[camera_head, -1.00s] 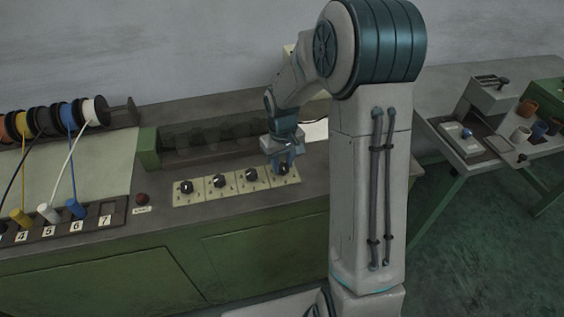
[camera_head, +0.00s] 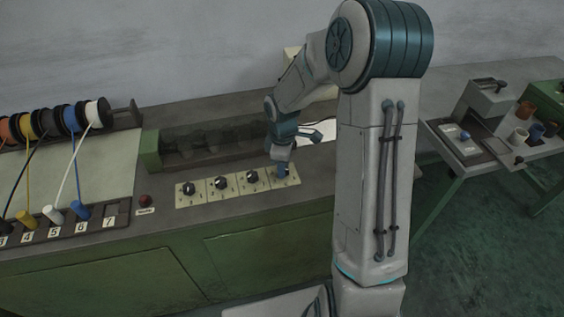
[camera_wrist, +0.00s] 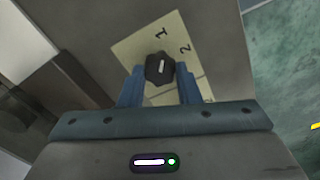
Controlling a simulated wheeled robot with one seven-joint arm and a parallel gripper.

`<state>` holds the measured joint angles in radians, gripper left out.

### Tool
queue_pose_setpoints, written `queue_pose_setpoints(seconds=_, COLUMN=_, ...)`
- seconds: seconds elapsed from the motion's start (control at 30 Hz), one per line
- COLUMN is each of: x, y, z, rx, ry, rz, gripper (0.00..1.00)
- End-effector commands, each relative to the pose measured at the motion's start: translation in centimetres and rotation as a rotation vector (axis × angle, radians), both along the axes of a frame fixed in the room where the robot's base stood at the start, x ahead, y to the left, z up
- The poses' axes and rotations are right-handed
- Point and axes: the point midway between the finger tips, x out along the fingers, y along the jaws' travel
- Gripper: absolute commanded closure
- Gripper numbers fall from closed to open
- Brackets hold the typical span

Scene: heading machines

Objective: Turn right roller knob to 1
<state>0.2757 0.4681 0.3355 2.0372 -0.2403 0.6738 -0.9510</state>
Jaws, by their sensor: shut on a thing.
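The right roller knob (camera_wrist: 160,69) is dark with a white pointer line, on a cream plate marked 1 and 2. In the wrist view its pointer line is turned roughly toward the 1 (camera_wrist: 161,32). The 2 (camera_wrist: 184,48) is to the right of the line. My gripper (camera_wrist: 159,73) has one blue finger on each side of the knob and is shut on it. In the head view my gripper (camera_head: 283,172) comes down on the rightmost plate (camera_head: 291,181) and hides the knob there.
Similar knobs (camera_head: 252,176) stand in a row just left of my gripper. A dark roller trough with a green end (camera_head: 150,150) lies behind them. A red button (camera_head: 145,200) and coloured spools (camera_head: 70,115) are at left. Another bench (camera_head: 470,150) stands at right.

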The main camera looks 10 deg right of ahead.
Motion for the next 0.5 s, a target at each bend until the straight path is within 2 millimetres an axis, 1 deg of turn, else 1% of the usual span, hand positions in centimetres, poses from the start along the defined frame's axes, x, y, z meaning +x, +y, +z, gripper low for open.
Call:
queue_pose_setpoints(seconds=0.2, x=0.08, y=0.0, z=0.18, rx=0.001, ry=-0.004, rz=0.1, gripper=0.93)
queue_pose_setpoints(seconds=0.5, x=0.1, y=0.03, z=0.13, rx=0.0, ry=-0.004, rz=0.157, gripper=0.93)
